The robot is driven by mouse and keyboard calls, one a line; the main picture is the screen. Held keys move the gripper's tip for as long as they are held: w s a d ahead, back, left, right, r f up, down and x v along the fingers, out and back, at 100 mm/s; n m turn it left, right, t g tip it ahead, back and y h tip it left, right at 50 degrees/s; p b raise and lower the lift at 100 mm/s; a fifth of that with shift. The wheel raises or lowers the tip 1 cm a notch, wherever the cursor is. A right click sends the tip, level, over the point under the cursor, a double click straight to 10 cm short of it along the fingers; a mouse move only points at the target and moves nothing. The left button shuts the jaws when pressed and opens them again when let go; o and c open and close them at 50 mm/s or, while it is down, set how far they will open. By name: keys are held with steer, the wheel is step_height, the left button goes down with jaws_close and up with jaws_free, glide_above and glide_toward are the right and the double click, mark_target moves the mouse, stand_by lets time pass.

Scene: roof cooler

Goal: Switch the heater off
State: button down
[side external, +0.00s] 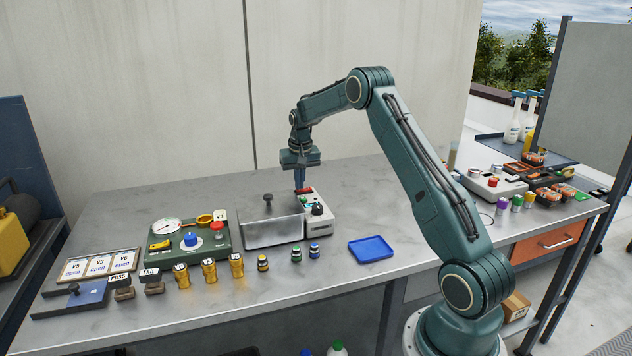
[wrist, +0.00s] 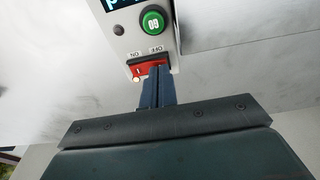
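The heater (side external: 318,222) is a pale box with a dark knob, beside the metal tank on the bench. In the wrist view its panel (wrist: 112,42) shows a red rocker switch (wrist: 139,70) under upside-down ON and OFF labels, ON at left and OFF at right. A small pale spot shows by the switch's left end. My gripper (wrist: 157,72) points down at the switch, also in the side view (side external: 300,187). Its fingers are together, with nothing visible between them. The tips overlap the OFF half and hide part of it; contact cannot be told.
The lidded metal tank (side external: 270,231) stands close left of the heater. A green tray with a gauge (side external: 188,240) is further left. Small banded jars (side external: 297,254) stand in front, and a blue tray (side external: 371,248) lies to the right.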

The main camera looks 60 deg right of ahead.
stand_by(0.3)
step_height(320, 180, up, 7)
stand_by(1.1)
steer(key=s+a+r+n+t, duration=0.1)
steer(key=s+a+r, duration=0.35)
steer(key=a, duration=0.25)
steer(key=s+a+r+n, duration=0.25)
steer(key=a+r, duration=0.25)
steer(key=a, duration=0.3)
steer(key=s+a+r+n+t, duration=0.1)
steer(key=s+a+r, duration=0.35)
steer(key=a, duration=0.25)
steer(key=s+a+f+n+t, duration=0.1)
steer(key=s+a+n, duration=0.1)
steer(key=s+a, duration=0.4)
steer(key=s+a+f+n+t+y, duration=0.1)
steer(key=s+a, duration=0.6)
steer(key=s, duration=0.7)
steer(key=shift+f+n, duration=0.6)
steer(key=shift+n, duration=0.15)
